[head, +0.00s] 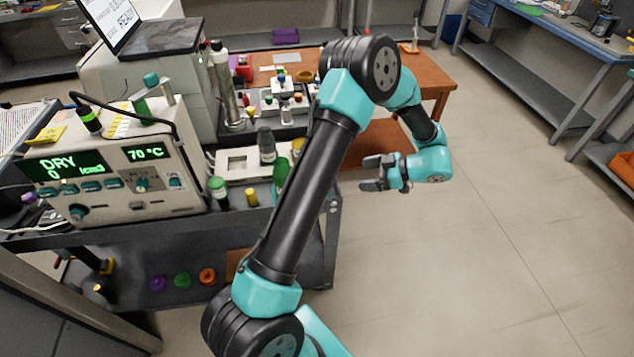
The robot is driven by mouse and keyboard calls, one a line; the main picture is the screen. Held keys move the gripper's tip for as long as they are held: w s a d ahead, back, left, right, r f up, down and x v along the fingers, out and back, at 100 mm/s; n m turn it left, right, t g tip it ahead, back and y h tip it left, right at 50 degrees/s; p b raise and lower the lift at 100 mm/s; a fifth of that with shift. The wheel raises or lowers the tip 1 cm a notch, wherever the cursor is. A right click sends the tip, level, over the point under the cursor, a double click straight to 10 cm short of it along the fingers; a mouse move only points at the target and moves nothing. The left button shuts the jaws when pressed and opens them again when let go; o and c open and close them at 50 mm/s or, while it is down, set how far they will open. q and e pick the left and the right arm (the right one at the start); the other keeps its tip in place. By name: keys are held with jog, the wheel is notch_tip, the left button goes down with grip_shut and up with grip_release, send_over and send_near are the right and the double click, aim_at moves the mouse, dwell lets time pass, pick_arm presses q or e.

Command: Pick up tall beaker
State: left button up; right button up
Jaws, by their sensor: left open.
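My left gripper (370,173) is open and empty. It hangs over the floor to the right of the dark cart, with its fingers pointing left. A tall, slim grey cylinder (227,88) stands upright on the cart, well to the left of the gripper. A small clear vessel with a narrow neck (414,38) stands on the far brown table. I cannot tell for sure which of these is the tall beaker. My left arm crosses the middle of the view and hides part of the cart. My right gripper is not in view.
On the cart (331,222) are a dryer with a green display (120,170), a white holder (238,161), and several capped bottles such as a green-capped one (218,192). A brown table (430,72) stands behind. The floor (480,240) at right is clear.

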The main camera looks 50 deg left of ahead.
pick_arm(q)
jog(key=x, duration=0.9)
jog(key=shift+s+a+f, duration=0.15)
jog(key=shift+a, duration=0.05)
jog(key=shift+s+a+f, duration=0.15)
jog(key=shift+a, duration=0.05)
jog(key=shift+x, duration=2.6)
jog(key=shift+f, duration=0.1)
jog(key=c, duration=0.9)
